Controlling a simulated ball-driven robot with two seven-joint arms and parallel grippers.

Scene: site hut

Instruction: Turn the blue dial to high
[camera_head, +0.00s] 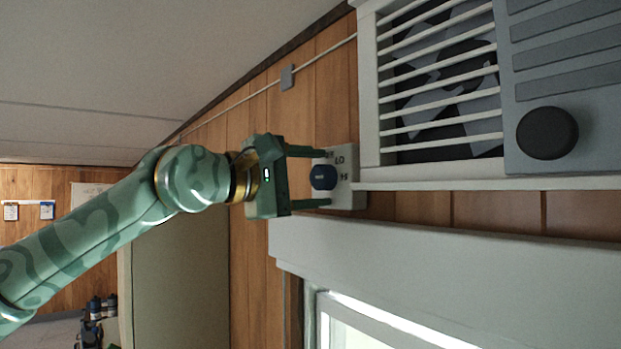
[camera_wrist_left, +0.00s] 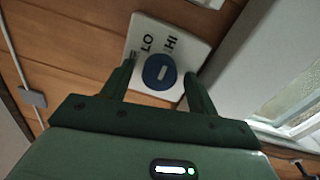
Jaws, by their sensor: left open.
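The blue dial (camera_head: 323,171) is round and sits on a pale plate (camera_head: 347,198) fixed to the wood wall. In the left wrist view the dial (camera_wrist_left: 153,83) carries a short white line, lying nearly level in the picture. The labels LO and HI are printed on the plate (camera_wrist_left: 188,40) beyond it; I cannot tell which setting the line marks. My left gripper (camera_head: 326,178) is open, with one finger on each side of the dial; it also shows in the left wrist view (camera_wrist_left: 158,71). I cannot tell whether the fingers touch the dial. My right gripper is not in view.
A heater-like unit with a slatted grille (camera_head: 445,105) and a black knob (camera_head: 547,132) is right of the plate. A pale ledge (camera_head: 440,258) and a window (camera_head: 370,325) lie below. A grey box (camera_head: 287,77) on a cable is above.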

